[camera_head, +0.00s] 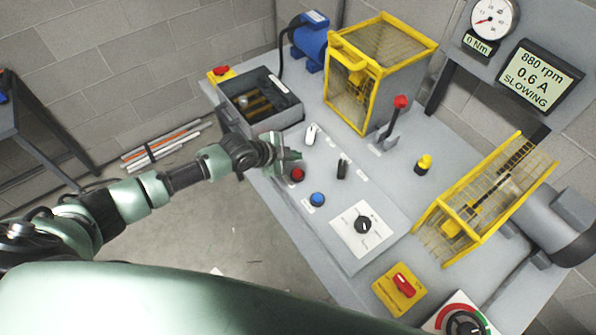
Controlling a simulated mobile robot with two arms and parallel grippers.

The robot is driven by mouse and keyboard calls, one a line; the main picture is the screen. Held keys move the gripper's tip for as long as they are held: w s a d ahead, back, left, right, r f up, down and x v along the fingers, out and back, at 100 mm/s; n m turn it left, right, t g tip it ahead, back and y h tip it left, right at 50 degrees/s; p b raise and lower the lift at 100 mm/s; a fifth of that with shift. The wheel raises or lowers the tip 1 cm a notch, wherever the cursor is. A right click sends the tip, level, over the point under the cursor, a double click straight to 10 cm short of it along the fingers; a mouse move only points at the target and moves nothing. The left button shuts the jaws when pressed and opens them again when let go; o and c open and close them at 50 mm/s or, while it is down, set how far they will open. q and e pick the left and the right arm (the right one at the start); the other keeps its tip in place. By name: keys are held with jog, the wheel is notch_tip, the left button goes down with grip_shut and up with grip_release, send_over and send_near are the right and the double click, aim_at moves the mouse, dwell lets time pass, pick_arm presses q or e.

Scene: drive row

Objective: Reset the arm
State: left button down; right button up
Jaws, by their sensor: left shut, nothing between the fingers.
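My left arm comes in from the left over the floor. Its gripper (290,158) is shut and empty, at the left edge of the grey control bench (265,195). It shows just above the red button (297,175) in the picture; I cannot tell whether it touches anything. A black rotary knob (362,224) sits on a white plate. My right gripper does not show.
A yellow-framed cage (376,75) and a red-knobbed lever (393,118) stand behind the panel. An open grey box (262,108) is at the back left. A yellow mesh guard (484,200) and motor (550,215) are at right. The display (538,78) reads 880 rpm, 0.6 A, SLOWING.

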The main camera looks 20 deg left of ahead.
pick_arm(q)
jog(key=shift+d, duration=0.1)
dwell(0.5)
jog(key=s+d+r+n+g, duration=0.1)
jog(key=s+d+n, duration=0.1)
jog(key=s+d, duration=0.45)
jog(key=s+d+n+g, duration=0.1)
jog(key=s+d+n, duration=0.15)
jog(key=s, duration=0.65)
jog(key=s+a+r+n+g+y, duration=0.1)
jog(key=s+a+r+n+y, duration=0.1)
jog(key=s+a+n, duration=0.35)
jog(key=s+a+r+n+g+y, duration=0.1)
jog(key=s+a+r+n+y, duration=0.15)
jog(key=s+a, duration=0.55)
jog(key=s+d+f+g+b, duration=0.1)
jog(key=s+f+b, duration=0.15)
jog(key=f, duration=1.35)
jog(key=s+d+f+g+b, duration=0.1)
jog(key=f+b, duration=0.3)
jog(key=f, duration=1.3)
jog(key=s+a+f+b, duration=0.1)
jog(key=s+f+b, duration=0.2)
jog(key=s+f, duration=0.5)
jog(key=s+a+f+b, duration=0.2)
jog(key=s+f, duration=0.7)
jog(key=f, duration=0.5)
jog(key=shift+s+a+g+b, duration=0.25)
jog(key=shift+g+b, duration=0.15)
jog(key=shift+b, duration=0.2)
